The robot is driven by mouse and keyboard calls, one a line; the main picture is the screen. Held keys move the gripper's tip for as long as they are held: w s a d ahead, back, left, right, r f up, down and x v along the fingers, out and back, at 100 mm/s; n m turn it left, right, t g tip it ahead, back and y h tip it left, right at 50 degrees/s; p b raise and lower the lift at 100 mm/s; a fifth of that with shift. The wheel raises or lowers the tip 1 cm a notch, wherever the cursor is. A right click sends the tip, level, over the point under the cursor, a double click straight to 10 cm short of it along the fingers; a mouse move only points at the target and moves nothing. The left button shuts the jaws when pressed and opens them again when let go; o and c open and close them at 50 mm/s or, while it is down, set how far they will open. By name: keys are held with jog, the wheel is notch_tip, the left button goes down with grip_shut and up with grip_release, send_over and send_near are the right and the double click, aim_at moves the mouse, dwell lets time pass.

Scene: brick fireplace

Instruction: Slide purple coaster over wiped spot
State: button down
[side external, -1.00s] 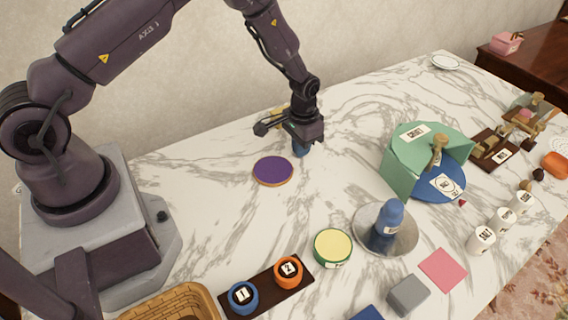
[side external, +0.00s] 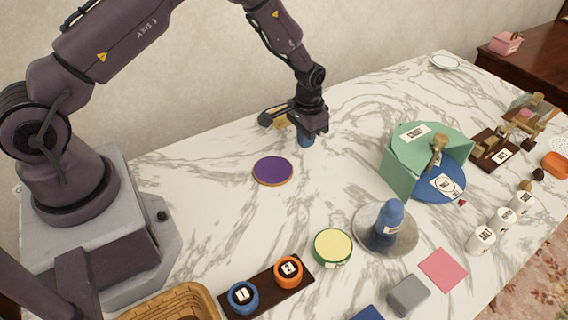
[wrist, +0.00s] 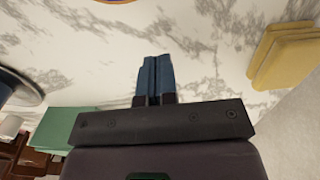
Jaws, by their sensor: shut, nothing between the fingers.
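The purple coaster (side external: 273,170) is a round disc with an orange-brown edge, lying flat on the marble table left of my gripper in the side view. Only a sliver of its rim (wrist: 118,1) shows at the top of the wrist view. My gripper (side external: 305,141) points down with its blue fingers close to the tabletop, beyond and to the right of the coaster, apart from it. In the wrist view the fingers (wrist: 154,62) are pressed together with nothing between them. I cannot make out a wiped spot on the marble.
A yellow sponge-like block (wrist: 284,56) lies beside my gripper. A green holder (side external: 401,165) with a blue disc (side external: 440,194) stands to the right. A blue cone-like object on a metal plate (side external: 362,240) and a yellow-topped green tin (side external: 332,246) stand nearer. Marble around the coaster is clear.

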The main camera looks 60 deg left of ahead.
notch_tip(320, 180, up, 6)
dwell(0.6)
jog(key=shift+r, duration=0.1)
jog(key=s+d+r+t, duration=0.2)
jog(key=s+r, duration=1.1)
jog(key=s+d+r+t, duration=0.2)
jog(key=s+r+t, duration=0.1)
jog(key=s+r, duration=1)
jog(key=shift+r+t, duration=0.3)
jog(key=shift+r, duration=0.15)
